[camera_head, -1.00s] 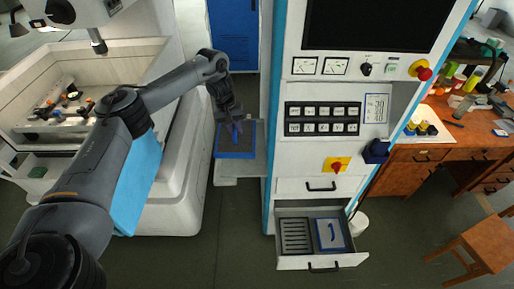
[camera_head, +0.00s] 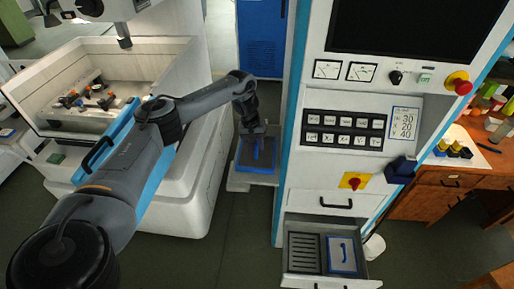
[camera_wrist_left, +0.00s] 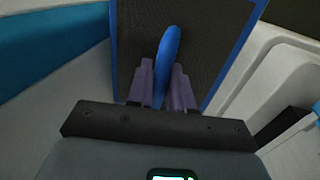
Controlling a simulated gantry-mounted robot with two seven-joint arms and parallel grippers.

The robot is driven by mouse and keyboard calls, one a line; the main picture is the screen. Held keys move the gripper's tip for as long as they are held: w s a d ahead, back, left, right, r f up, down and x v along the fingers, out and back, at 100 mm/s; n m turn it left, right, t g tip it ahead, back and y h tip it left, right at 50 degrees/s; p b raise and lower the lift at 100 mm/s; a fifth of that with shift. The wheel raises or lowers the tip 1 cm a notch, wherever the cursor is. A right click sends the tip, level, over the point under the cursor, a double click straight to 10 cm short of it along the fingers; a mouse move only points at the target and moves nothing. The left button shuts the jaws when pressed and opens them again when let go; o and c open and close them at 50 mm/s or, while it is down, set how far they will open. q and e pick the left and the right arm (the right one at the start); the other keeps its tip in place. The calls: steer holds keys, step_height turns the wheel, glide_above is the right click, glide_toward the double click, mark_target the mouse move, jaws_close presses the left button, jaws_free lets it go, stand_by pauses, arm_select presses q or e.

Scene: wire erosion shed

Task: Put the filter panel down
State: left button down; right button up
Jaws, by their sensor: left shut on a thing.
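The filter panel (camera_head: 246,158) is a dark mesh square with a blue frame and a blue handle. My left gripper (camera_head: 259,131) is at its upper edge in the head view. In the left wrist view, the purple fingers of my left gripper (camera_wrist_left: 162,85) are shut on the blue handle, and the panel (camera_wrist_left: 205,35) extends beyond them. The panel shows over a pale grey shelf (camera_head: 240,182) beside the cabinet; whether it touches the shelf I cannot tell. My right gripper is not in view.
The white cabinet (camera_head: 325,178) stands just right of the panel. Its open lower drawer (camera_head: 330,284) holds a slotted black piece (camera_head: 304,253) and another blue-framed panel (camera_head: 342,256). A white machine (camera_head: 185,195) stands left of the shelf.

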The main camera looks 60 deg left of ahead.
arm_select(q)
steer(key=shift+f, duration=0.8)
steer(key=c, duration=1)
jaws_free()
steer(key=shift+f, duration=0.1)
